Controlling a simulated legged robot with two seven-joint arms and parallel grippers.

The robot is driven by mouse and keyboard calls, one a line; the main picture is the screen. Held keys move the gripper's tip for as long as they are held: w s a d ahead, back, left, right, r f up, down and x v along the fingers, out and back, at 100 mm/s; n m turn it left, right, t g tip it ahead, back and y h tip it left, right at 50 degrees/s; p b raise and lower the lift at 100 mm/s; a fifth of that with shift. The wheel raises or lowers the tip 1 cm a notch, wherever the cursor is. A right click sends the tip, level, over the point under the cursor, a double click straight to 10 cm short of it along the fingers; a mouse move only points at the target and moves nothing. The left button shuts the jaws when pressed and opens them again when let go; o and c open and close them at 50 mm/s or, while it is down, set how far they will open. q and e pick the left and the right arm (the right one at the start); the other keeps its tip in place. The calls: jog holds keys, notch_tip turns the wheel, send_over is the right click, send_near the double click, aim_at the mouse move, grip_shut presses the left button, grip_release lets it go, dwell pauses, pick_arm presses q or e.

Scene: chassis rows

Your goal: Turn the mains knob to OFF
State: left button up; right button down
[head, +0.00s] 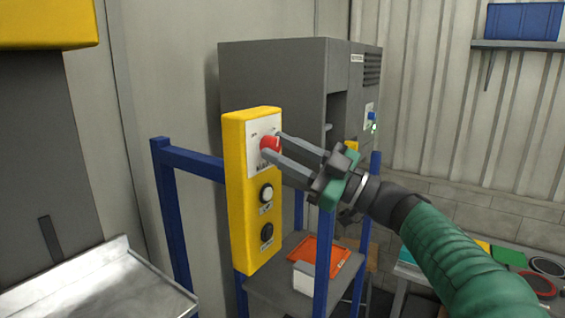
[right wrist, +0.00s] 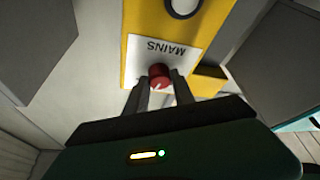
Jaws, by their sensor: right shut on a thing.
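The mains knob (head: 269,146) is red and sits on a white plate at the top of a yellow control box (head: 239,200). In the right wrist view the knob (right wrist: 159,75) shows below the word MAINS on the plate (right wrist: 150,52), with a pale pointer mark on its face. My right gripper (head: 272,143) reaches in from the right, with one finger on each side of the knob, shut on it. The fingers (right wrist: 159,88) also show in the right wrist view. The small position labels are too small to read. My left gripper is not in view.
A white button (head: 266,193) and a black button (head: 267,231) sit lower on the box. A blue frame (head: 190,160) carries the box. A grey machine (head: 270,75) stands behind. An orange tray (head: 318,256) lies on a low shelf. A metal tray (head: 95,285) is at the left.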

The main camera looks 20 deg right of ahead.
jog(key=n, duration=0.2)
jog(key=n+g, duration=0.1)
jog(key=n, duration=0.1)
jog(key=shift+w+d+f+g+b, duration=0.1)
jog(key=shift+w+g+b, duration=0.05)
jog(key=shift+g+b, duration=0.2)
jog(key=n+g, duration=0.1)
jog(key=n, duration=0.2)
jog(key=shift+g+y, duration=0.25)
jog(key=shift+y, duration=0.05)
jog(key=n+g, duration=0.1)
jog(key=n, duration=0.3)
jog(key=shift+r+h, duration=0.2)
jog(key=shift+h, duration=0.2)
jog(key=shift+d+n+g+h, duration=0.1)
jog(key=shift+n+g+h, duration=0.4)
jog(key=shift+n, duration=1.2)
jog(key=shift+f+g, duration=0.1)
jog(key=shift+g, duration=0.2)
jog(key=c, duration=1.3)
grip_release()
jog(key=shift+o, duration=1.2)
jog(key=shift+w, duration=0.1)
